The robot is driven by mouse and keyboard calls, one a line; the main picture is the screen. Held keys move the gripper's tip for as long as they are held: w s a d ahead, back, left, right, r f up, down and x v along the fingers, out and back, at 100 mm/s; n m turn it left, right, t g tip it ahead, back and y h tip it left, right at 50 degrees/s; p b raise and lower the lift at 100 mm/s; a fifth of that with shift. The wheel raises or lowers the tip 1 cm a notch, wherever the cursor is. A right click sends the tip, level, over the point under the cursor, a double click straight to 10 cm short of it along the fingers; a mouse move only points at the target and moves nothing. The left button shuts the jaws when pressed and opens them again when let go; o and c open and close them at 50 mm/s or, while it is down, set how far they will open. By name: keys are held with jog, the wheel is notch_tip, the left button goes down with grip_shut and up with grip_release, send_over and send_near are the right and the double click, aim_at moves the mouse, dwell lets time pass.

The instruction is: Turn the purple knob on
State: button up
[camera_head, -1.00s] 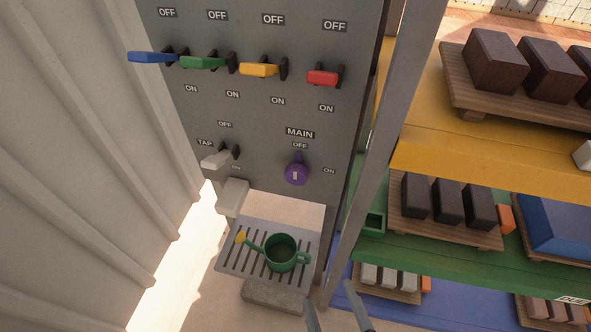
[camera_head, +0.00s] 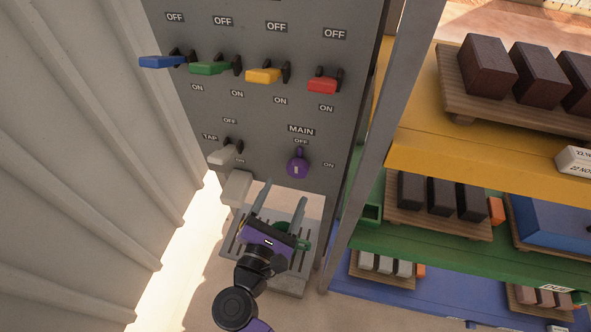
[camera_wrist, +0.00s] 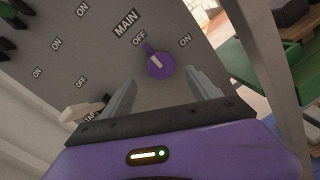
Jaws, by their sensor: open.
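The purple knob (camera_head: 297,168) is on the grey panel (camera_head: 215,105) under the MAIN label. Its pointer tab points up to OFF; an ON label is to its right. In the wrist view the knob (camera_wrist: 160,64) lies ahead, between and beyond the fingertips. My gripper (camera_head: 282,200) is open and empty, below and in front of the knob, not touching it. It also shows in the wrist view (camera_wrist: 160,85), with both fingers spread.
Blue, green, yellow and red levers (camera_head: 323,86) stick out above the knob. A white tap lever (camera_head: 225,155) is to its left. A grey post (camera_head: 375,160) and shelves with blocks stand right. A green watering can (camera_head: 305,243) on the grate is mostly hidden behind my gripper.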

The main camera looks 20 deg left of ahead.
aim_at(296, 173)
jog(key=shift+w+d+p, duration=0.2)
jog(key=shift+w+p, duration=0.05)
jog(key=shift+w, duration=1.7)
jog(key=shift+w+d+p, duration=0.15)
jog(key=shift+w+p, duration=0.05)
jog(key=shift+w, duration=1.75)
jog(key=c, duration=1.4)
jog(key=shift+o, duration=0.2)
jog(key=shift+f+m+b, duration=0.15)
jog(key=shift+m+b, duration=0.15)
jog(key=shift+b, duration=0.1)
jog(key=m+b, duration=0.2)
jog(key=m, duration=0.1)
jog(key=shift+f+b, duration=0.1)
jog(key=shift+b, duration=0.25)
jog(key=m+b, duration=0.4)
jog(key=m, duration=0.1)
jog(key=shift+g+b, duration=0.3)
jog(key=shift+b, duration=0.05)
jog(key=m+b, duration=0.4)
jog(key=m, duration=0.1)
jog(key=shift+y+b, duration=0.4)
jog(key=shift+r+m+b, duration=0.25)
jog(key=shift+m+b, duration=1.15)
jog(key=shift+m, duration=0.3)
